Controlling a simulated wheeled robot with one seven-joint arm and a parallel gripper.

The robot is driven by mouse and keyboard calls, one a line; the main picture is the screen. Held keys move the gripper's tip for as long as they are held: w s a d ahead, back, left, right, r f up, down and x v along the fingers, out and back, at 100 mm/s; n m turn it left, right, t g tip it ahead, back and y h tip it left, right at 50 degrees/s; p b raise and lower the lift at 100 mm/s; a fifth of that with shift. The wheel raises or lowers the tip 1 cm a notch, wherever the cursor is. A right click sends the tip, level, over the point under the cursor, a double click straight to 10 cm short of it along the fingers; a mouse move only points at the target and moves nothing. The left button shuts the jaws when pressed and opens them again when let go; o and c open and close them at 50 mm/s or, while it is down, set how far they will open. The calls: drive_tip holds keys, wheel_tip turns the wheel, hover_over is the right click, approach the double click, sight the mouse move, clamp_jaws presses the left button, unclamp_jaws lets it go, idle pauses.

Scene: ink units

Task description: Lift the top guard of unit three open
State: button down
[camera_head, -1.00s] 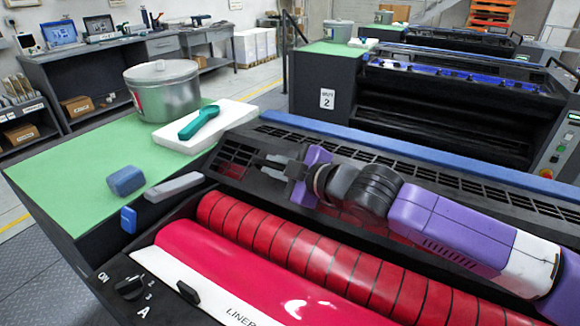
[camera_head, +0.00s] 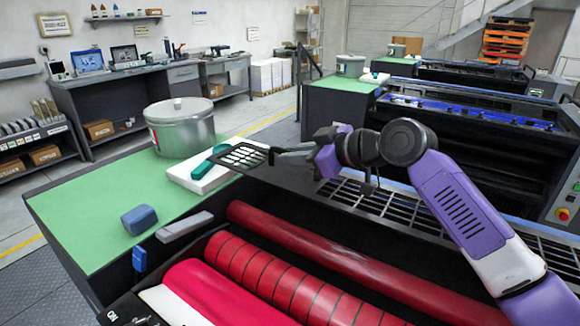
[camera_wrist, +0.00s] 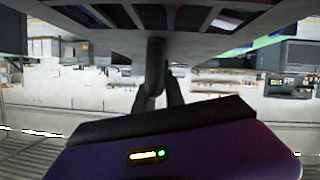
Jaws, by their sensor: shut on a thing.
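The top guard (camera_head: 352,196) is a dark slotted panel over the near printing unit. It is raised and tilted, and light floor shows through its slots. My gripper (camera_head: 284,150) is at its upper left part, shut on the guard, beside a slotted corner. In the wrist view the guard (camera_wrist: 205,42) is a grey plate across the top, with my gripper's dark fingers (camera_wrist: 158,78) reaching up to it. The exact contact is partly hidden. Red rollers (camera_head: 270,272) lie exposed below. No number label for this unit shows.
Another unit (camera_head: 450,130) stands behind. Aisle floor shows between that unit and the workbench.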

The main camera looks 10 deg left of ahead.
drive_tip(key=shift+w+d+r+m, duration=0.25)
drive_tip(key=shift+w+r+m, duration=0.05)
drive_tip(key=shift+w+r, duration=0.3)
drive_tip(key=shift+g, duration=0.3)
drive_tip(key=c, duration=1.4)
unclamp_jaws()
drive_tip(key=shift+b+v, duration=0.35)
drive_tip(key=shift+v, duration=3.5)
